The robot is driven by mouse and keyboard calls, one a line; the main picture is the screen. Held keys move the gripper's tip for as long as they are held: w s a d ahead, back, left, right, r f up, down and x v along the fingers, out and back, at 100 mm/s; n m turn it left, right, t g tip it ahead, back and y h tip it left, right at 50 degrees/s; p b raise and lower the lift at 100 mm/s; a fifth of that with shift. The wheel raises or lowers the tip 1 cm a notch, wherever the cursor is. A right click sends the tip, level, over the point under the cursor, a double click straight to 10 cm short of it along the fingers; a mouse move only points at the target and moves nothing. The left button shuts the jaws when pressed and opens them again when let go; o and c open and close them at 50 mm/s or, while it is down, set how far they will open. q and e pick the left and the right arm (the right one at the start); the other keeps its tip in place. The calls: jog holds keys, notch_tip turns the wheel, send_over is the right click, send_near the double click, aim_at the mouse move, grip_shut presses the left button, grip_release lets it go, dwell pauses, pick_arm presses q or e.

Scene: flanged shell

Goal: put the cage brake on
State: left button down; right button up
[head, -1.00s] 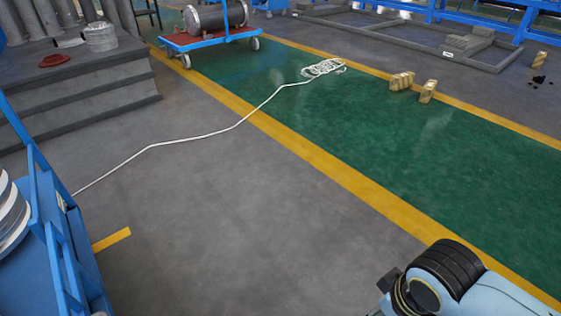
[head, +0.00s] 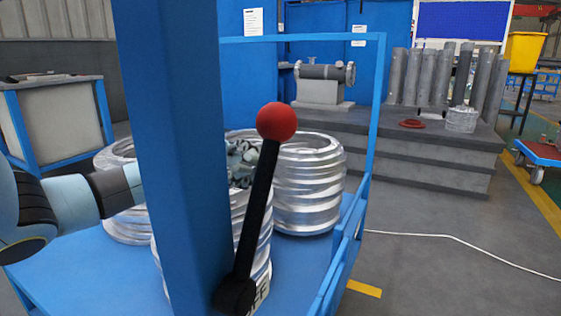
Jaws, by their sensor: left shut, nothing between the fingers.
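The brake lever is a black bar (head: 257,210) with a red ball (head: 277,121) on top. It leans to the right from a black pivot at the foot of a blue post (head: 175,150). A partly hidden label (head: 262,298) by the pivot shows letters that look like "FF". My left arm comes in from the left and passes behind the post. My left gripper (head: 242,163) shows just past the post, left of and below the red ball, apart from it. It is shut and empty, partly hidden by the post and lever. My right gripper is out of view.
Ribbed silver shells (head: 310,190) stand on the blue cage cart's deck (head: 90,275) around my left gripper. The cart's blue rail frame (head: 370,110) rises on the right. A grey step (head: 440,155) with pipes lies beyond.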

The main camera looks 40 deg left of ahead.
pick_arm(q)
send_near(275, 164)
jog(key=w+d+f, duration=0.1)
jog(key=w+d, duration=0.3)
jog(key=s, duration=0.1)
jog(key=s+d+r, duration=0.2)
jog(key=shift+s+d+p, duration=0.15)
jog(key=shift+s+p, duration=0.15)
jog(key=shift+p, duration=0.05)
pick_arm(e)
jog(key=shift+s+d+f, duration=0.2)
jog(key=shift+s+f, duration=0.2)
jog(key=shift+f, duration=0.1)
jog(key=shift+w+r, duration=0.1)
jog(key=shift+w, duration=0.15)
